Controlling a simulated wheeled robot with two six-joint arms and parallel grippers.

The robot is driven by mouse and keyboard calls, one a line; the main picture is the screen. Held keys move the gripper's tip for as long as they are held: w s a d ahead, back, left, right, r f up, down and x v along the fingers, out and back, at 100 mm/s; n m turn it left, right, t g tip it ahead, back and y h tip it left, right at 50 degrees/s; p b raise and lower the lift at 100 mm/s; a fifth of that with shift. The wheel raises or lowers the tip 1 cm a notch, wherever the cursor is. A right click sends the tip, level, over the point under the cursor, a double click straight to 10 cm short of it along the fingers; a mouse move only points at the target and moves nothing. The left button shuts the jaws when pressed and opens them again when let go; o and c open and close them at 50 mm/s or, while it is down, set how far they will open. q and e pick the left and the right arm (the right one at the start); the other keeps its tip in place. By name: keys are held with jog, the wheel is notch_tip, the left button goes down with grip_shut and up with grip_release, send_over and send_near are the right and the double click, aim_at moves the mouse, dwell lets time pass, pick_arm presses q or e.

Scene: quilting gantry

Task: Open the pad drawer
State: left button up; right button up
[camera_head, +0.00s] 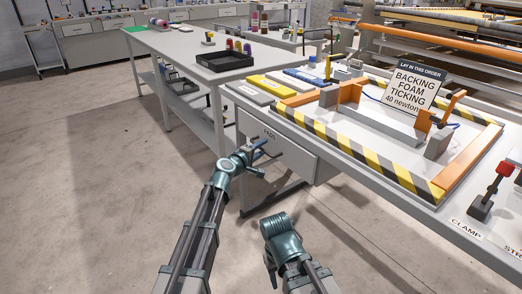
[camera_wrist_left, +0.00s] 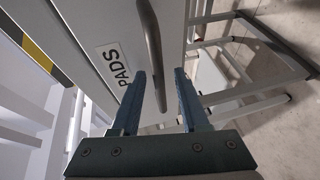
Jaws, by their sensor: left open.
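The pad drawer (camera_head: 298,160) is a pale grey front under the near-left end of the workbench, and it looks closed. It carries a PADS label, which also shows in the left wrist view (camera_wrist_left: 120,68). A grey bar handle (camera_wrist_left: 153,50) runs along the drawer front. My left gripper (camera_head: 262,149) is at the drawer front, by the handle. In the left wrist view its open fingers (camera_wrist_left: 157,75) lie on either side of the handle in the picture; I cannot tell whether they touch it. My right arm shows in the head view, but its gripper does not.
The workbench (camera_head: 460,228) holds a striped frame with orange bars, a lay-order sign (camera_head: 411,88) and a red-topped clamp (camera_head: 491,190). A side table (camera_head: 170,42) with a black tray (camera_head: 224,62) stands behind left. The floor at left is clear.

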pick_arm(q)
grip_shut()
dwell(1.4)
